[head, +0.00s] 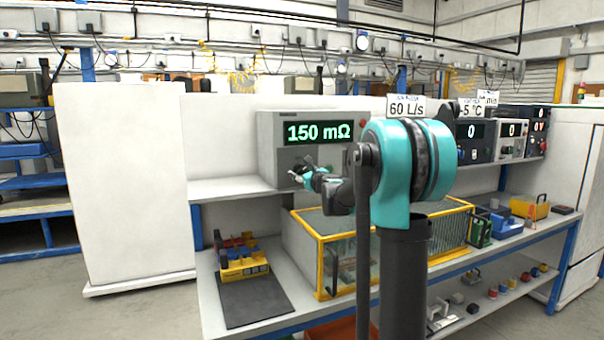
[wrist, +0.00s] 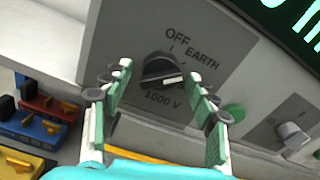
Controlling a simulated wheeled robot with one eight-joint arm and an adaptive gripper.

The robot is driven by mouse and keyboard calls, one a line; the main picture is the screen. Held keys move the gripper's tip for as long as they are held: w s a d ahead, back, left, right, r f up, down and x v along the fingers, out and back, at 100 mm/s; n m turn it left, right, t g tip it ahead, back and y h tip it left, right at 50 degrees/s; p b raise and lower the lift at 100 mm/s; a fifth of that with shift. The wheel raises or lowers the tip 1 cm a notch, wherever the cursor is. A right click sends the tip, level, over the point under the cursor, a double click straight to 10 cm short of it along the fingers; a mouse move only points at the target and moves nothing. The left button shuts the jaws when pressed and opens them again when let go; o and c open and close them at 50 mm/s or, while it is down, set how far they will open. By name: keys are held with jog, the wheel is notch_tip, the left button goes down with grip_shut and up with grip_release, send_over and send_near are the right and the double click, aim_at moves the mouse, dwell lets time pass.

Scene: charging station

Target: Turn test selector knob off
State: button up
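The test selector knob (wrist: 160,68) is a round black dial on a grey instrument panel in the wrist view. Labels around it read OFF above, EARTH to the upper right and 1000 V below. Its pale bar runs roughly sideways, away from the OFF mark; the exact setting is hard to tell. My gripper (wrist: 159,78) is open, with one green-and-grey finger on each side of the knob. Gaps show between the fingers and the knob. In the head view my gripper (head: 303,172) is in front of the grey instrument (head: 268,150), whose display reads 150 mΩ; the knob is hidden there.
A green button (wrist: 232,112) and a grey switch (wrist: 292,137) are right of the knob. Red, blue and yellow blocks (wrist: 38,125) are at lower left. A yellow-framed clear box (head: 320,262) stands on the bench below my arm. More meters (head: 512,138) line the shelf at right.

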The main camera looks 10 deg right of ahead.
jog(key=c, duration=1)
jog(key=n, duration=0.5)
jog(key=shift+d+n, duration=0.1)
jog(key=shift+n, duration=0.2)
jog(key=shift+r+n, duration=0.1)
jog(key=shift+n, duration=2.1)
jog(key=o, duration=1.1)
